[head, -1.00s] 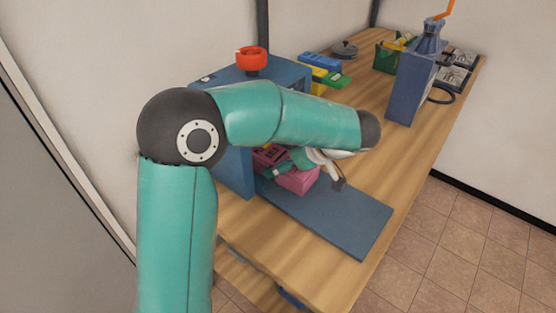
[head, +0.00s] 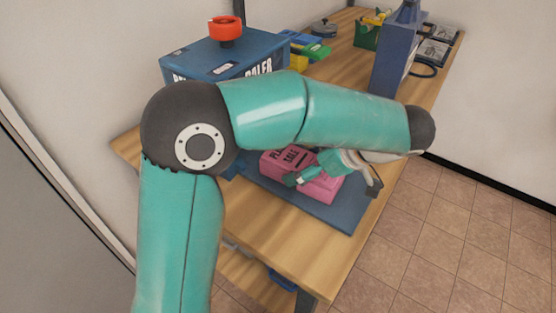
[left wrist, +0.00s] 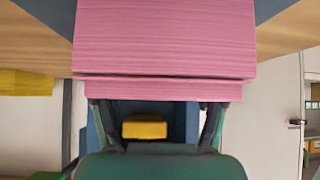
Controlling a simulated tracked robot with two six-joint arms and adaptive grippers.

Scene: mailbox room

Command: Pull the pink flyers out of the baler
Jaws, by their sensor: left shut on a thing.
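The pink flyers (head: 328,190), a stacked block with dark lettering, lie on the blue plate (head: 275,185) in front of the baler. The blue baler (head: 262,52) has a red knob (head: 225,28) on top; my arm hides its front and opening. My left gripper (head: 297,179) is shut on the pink flyers, with teal fingers across the block. In the left wrist view, the flyers' layered edges (left wrist: 165,45) fill the upper middle, close against the gripper. My right gripper is not in view.
Yellow and green blocks (head: 312,50) stand behind the baler. A blue upright machine (head: 393,58) and a green bin (head: 368,36) stand farther back on the wooden table (head: 345,75). The tiled floor (head: 460,220) at right is clear.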

